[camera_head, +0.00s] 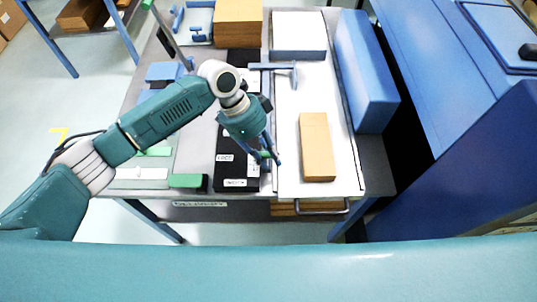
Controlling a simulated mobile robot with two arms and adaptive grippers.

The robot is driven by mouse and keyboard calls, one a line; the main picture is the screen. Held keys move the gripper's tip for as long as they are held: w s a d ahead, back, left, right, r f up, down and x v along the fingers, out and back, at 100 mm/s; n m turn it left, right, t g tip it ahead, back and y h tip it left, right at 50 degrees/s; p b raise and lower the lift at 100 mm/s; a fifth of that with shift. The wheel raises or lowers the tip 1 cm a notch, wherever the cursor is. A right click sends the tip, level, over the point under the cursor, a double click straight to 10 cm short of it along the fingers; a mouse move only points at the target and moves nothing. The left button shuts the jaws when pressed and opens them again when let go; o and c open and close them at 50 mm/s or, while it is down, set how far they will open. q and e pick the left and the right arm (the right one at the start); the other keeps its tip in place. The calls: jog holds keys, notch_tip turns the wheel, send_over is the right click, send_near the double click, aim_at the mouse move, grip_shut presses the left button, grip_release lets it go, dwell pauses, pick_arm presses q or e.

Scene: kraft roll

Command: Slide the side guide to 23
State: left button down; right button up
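My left gripper (266,160) points down over the left edge of the white bed (288,120), beside the black strip with white labels (224,172). Its fingertips are small here, with a bit of green between or just behind them; I cannot tell whether they hold anything. A blue T-shaped piece (282,67) lies across the bed's left side, beyond the gripper. A long blue block (364,75) runs along the bed's right side. I cannot tell for sure which piece is the side guide. No scale number is readable. My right gripper is out of view.
A tan block (317,147) lies on the near part of the bed. A larger tan stack (237,22) stands at the back left. A green block (187,181) sits on the near table edge. A tall blue cabinet (450,160) closes off the right.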

pick_arm(q)
jog(key=shift+w+r, duration=0.15)
jog(key=shift+w, duration=0.5)
jog(key=shift+w+f, duration=0.2)
jog(key=shift+w, duration=0.15)
jog(key=c, duration=1.5)
grip_release()
jog(key=shift+s+r, duration=0.1)
jog(key=shift+s, duration=0.05)
jog(key=shift+o, duration=0.2)
jog(key=shift+s, duration=0.1)
jog(key=shift+w+a+r, duration=0.2)
jog(key=shift+r, duration=0.15)
jog(key=v, duration=1.1)
jog(key=shift+s+r, duration=0.1)
jog(key=shift+r, duration=0.05)
